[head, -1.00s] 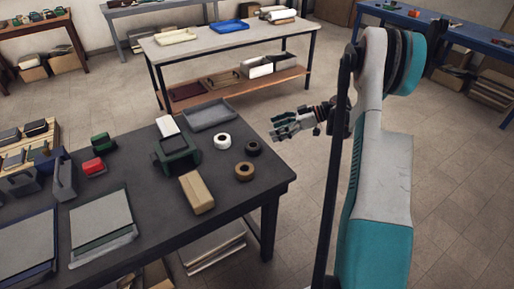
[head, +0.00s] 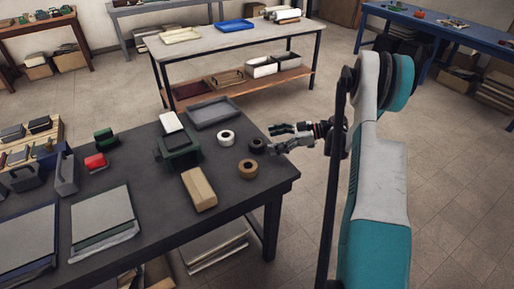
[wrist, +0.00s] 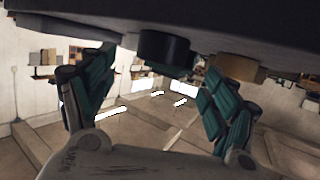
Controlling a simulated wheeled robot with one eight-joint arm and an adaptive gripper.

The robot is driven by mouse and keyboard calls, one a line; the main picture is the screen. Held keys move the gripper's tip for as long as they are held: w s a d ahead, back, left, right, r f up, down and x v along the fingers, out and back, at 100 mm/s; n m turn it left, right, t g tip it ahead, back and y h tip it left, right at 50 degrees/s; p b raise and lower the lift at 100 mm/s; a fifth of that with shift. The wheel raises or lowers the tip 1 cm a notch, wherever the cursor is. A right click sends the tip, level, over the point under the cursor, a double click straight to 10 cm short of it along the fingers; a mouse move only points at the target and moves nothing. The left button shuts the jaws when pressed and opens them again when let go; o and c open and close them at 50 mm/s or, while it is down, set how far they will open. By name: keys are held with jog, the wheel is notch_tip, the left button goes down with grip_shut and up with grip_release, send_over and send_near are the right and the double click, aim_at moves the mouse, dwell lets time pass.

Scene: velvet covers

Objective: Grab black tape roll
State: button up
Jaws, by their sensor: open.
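The black tape roll (head: 257,145) lies flat near the right edge of the dark table, between a white roll (head: 227,138) and a tan roll (head: 248,170). My gripper (head: 273,139) is open and empty just right of the black roll, with its fingers pointing left at it. In the wrist view, which looks upside down, the black roll (wrist: 165,52) shows ahead, between the directions of the two spread teal fingers (wrist: 155,95). The tan roll (wrist: 233,67) shows near the right finger. Whether a finger touches a roll cannot be told.
The dark table (head: 150,222) also bears a tan box (head: 198,190), a green holder (head: 180,157), a grey tray (head: 213,112) and a red item (head: 95,162). Bare floor lies right of the table. A second table (head: 195,42) stands behind.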

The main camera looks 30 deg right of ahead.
aim_at(259, 142)
jog(key=b+x, duration=0.2)
jog(key=x, duration=0.3)
jog(key=shift+a, duration=0.2)
jog(key=shift+r, duration=0.1)
jog(key=c, duration=1.2)
